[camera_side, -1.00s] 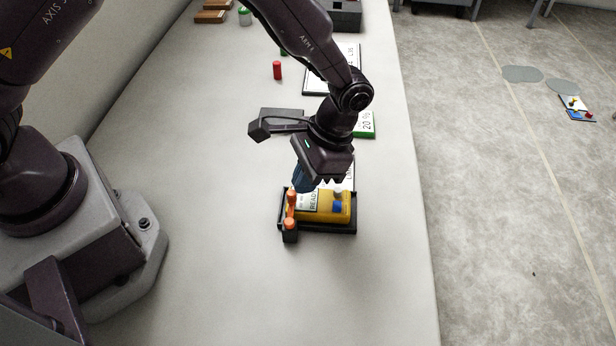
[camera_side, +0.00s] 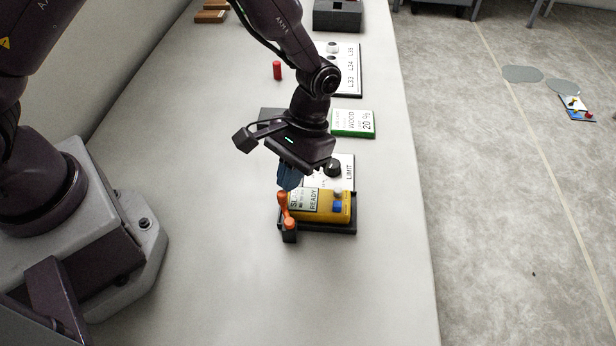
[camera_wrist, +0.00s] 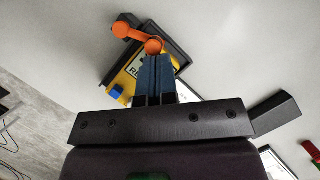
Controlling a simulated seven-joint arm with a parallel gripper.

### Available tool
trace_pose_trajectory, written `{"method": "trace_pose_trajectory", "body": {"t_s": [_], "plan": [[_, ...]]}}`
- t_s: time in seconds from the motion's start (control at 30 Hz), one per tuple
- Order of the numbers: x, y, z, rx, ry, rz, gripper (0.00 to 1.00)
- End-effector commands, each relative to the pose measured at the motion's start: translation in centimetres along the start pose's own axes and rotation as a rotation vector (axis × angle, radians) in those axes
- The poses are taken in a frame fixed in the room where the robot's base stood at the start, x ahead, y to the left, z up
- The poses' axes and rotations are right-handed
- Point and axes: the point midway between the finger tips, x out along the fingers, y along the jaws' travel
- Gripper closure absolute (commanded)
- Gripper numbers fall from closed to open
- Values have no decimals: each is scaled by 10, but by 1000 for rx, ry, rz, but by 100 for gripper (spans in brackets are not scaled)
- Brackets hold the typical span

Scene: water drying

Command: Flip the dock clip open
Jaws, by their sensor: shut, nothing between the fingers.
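The dock (camera_side: 330,231) is a black tray on the table in the side view. A yellow device (camera_side: 325,208) with a "READY" label and a blue button lies in it. The orange dock clip (camera_side: 285,211) is at the tray's left end, tilted a little to the left. It also shows in the wrist view (camera_wrist: 137,37), partly beyond the tray's edge. My gripper (camera_side: 289,180) has blue fingers, shut and empty, at the far end of the clip. In the wrist view the fingertips (camera_wrist: 155,58) overlap the clip's rounded end; whether they touch cannot be told.
Behind the dock lie a white panel with a black knob (camera_side: 332,168) marked "LIMIT" and a green-edged "WOOD 20 %" card (camera_side: 353,122). A red cylinder (camera_side: 277,70) stands further back. The table left of and in front of the dock is clear.

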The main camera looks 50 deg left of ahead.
Motion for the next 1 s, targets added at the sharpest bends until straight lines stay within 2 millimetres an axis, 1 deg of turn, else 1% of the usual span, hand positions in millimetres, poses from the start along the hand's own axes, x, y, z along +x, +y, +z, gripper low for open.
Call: {"method": "trace_pose_trajectory", "body": {"t_s": [0.33,0.8,0.93,1.0], "plan": [[6,-13,14,-310,-1,123,100],[15,-20,37,-717,-1,285,100],[17,-20,43,-811,-2,323,100],[17,-20,42,-808,0,322,100]]}}
